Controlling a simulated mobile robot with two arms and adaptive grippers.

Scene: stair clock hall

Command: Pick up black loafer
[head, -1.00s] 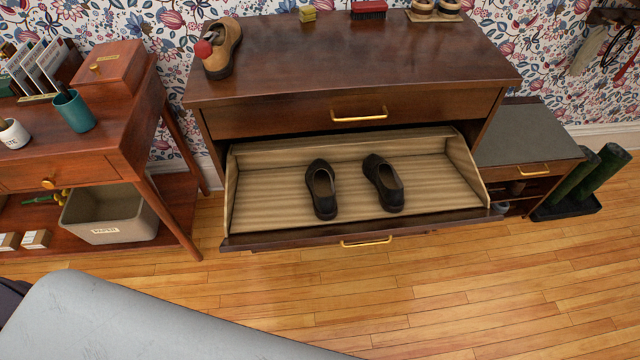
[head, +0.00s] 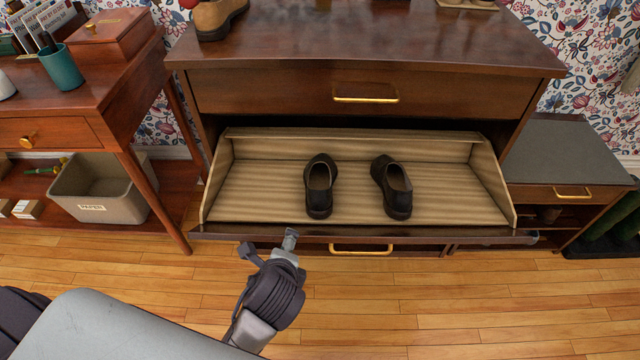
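Two black loafers sit side by side in the open tilt-out compartment (head: 260,190) of the dark wooden cabinet. The left loafer (head: 319,186) and the right loafer (head: 393,187) stand apart on the ribbed beige lining. A gripper (head: 268,243) with its arm coming from the lower left, my left one, is in front of the compartment's front edge, below and left of the left loafer. Its two fingers are spread apart with nothing between them. It touches neither loafer. My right gripper is not in view.
The compartment's front panel has a brass handle (head: 361,248). A desk (head: 75,95) with a grey bin (head: 105,190) below stands at left. A low grey-topped bench (head: 565,150) stands at right. The wooden floor (head: 450,310) in front is clear.

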